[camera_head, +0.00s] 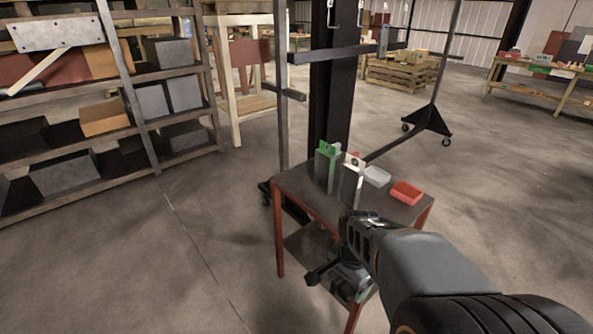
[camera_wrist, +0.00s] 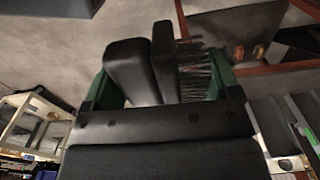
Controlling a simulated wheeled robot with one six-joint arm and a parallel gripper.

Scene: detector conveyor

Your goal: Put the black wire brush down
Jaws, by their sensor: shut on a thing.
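The black wire brush shows in the wrist view as a dark body with a row of thin wire bristles (camera_wrist: 195,72) on its right side. My gripper (camera_head: 356,226) is shut on it. In the head view my gripper is over the front part of a small work table (camera_head: 300,186) with a dark top and red legs. The brush cannot be clearly told apart from my gripper there. Whether the brush touches the tabletop cannot be told.
On the table stand two upright grey holders, one with a green top (camera_head: 327,168) and one with a white top (camera_head: 351,185). Beside them are a pale tray (camera_head: 377,177) and a red tray (camera_head: 406,192). A dark post stands behind; a loaded shelf (camera_head: 150,124) is left.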

